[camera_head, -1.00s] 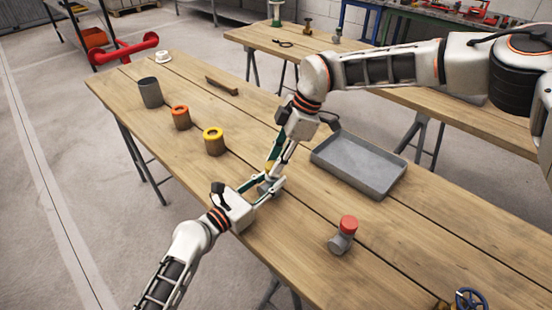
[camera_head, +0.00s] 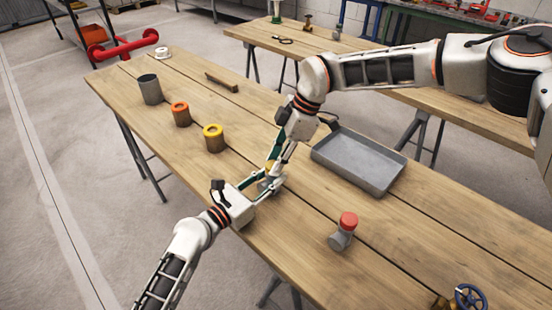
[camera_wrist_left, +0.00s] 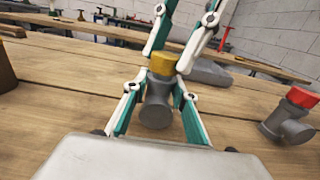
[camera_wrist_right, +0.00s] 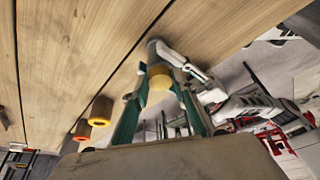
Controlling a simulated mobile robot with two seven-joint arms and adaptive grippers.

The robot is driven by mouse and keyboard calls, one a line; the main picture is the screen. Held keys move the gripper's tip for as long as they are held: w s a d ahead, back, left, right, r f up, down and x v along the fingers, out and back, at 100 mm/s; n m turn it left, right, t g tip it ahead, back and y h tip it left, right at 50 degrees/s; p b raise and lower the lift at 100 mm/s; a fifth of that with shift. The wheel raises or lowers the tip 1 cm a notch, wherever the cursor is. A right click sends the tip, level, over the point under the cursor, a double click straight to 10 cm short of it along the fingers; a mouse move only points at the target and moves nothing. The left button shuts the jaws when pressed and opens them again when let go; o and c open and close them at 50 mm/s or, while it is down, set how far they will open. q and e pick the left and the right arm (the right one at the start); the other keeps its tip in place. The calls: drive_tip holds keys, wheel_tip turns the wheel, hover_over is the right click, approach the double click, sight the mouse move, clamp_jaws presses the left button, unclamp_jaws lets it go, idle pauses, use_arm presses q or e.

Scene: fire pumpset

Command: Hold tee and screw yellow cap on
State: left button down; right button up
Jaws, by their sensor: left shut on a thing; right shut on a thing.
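The grey tee (camera_wrist_left: 156,105) stands on the table between the fingers of my left gripper (camera_wrist_left: 155,98), which is shut on it. The yellow cap (camera_wrist_left: 161,64) sits at the top of the tee, between the fingers of my right gripper (camera_wrist_right: 160,82), shut on it from above. The yellow cap also shows in the right wrist view (camera_wrist_right: 160,80). Both grippers meet near the middle of the table in the head view, where my left gripper (camera_head: 262,190) and right gripper (camera_head: 272,172) mostly hide the tee and cap. I cannot tell how far the cap is threaded.
A second grey tee with a red cap (camera_head: 348,221) stands at right. A grey tray (camera_head: 383,187) lies behind it. A yellow-topped cup (camera_head: 213,131), an orange-topped cup (camera_head: 181,114) and a grey cup (camera_head: 150,90) stand at left. A blue valve wheel (camera_head: 470,297) is at the front right.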

drive_tip(key=shift+s+m+t, duration=0.1)
drive_tip(key=shift+m+t, duration=0.5)
drive_tip(key=shift+m, duration=1.1)
drive_tip(key=o, duration=1)
drive_tip(key=shift+r, duration=0.1)
drive_tip(key=shift+r, duration=2.15)
